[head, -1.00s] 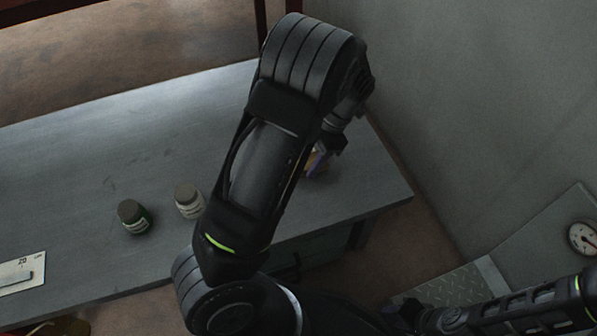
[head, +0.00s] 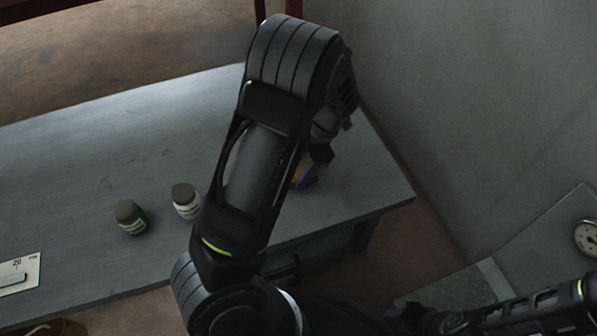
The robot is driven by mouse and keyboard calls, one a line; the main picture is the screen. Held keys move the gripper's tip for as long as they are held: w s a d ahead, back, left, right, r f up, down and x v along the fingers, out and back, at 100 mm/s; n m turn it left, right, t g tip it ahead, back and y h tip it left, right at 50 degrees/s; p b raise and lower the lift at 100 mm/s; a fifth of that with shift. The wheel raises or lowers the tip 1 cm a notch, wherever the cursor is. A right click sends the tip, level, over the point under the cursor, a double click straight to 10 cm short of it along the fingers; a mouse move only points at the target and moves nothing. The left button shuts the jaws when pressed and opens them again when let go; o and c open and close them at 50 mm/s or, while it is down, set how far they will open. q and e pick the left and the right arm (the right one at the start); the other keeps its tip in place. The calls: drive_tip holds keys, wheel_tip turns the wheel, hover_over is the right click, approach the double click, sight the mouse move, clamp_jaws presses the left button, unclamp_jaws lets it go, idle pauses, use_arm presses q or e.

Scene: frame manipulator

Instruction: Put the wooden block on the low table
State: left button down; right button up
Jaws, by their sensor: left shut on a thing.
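My left arm reaches up and over the grey table (head: 100,150), and its gripper (head: 318,156) is beyond the forearm, mostly hidden. It is shut on a small purple and tan thing (head: 303,172), partly visible over the table's right part. I cannot tell for sure that this is the wooden block, or whether it touches the tabletop. No other wooden block shows. My right gripper (head: 408,312) is at the lower right, dark and small, and its jaws cannot be made out.
A green jar (head: 130,217) and a pale jar (head: 186,201) stand on the table left of my left arm. A white card (head: 20,272) lies at the left edge. A grey wall (head: 480,110) and a gauge (head: 588,238) are at the right. The table's back left is clear.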

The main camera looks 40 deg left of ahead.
use_arm(q)
drive_tip(key=c, duration=0.7)
unclamp_jaws()
drive_tip(key=shift+f, duration=0.1)
drive_tip(key=shift+p+v, duration=1.8)
drive_tip(key=shift+v, duration=4.35)
drive_tip(key=shift+s, duration=0.1)
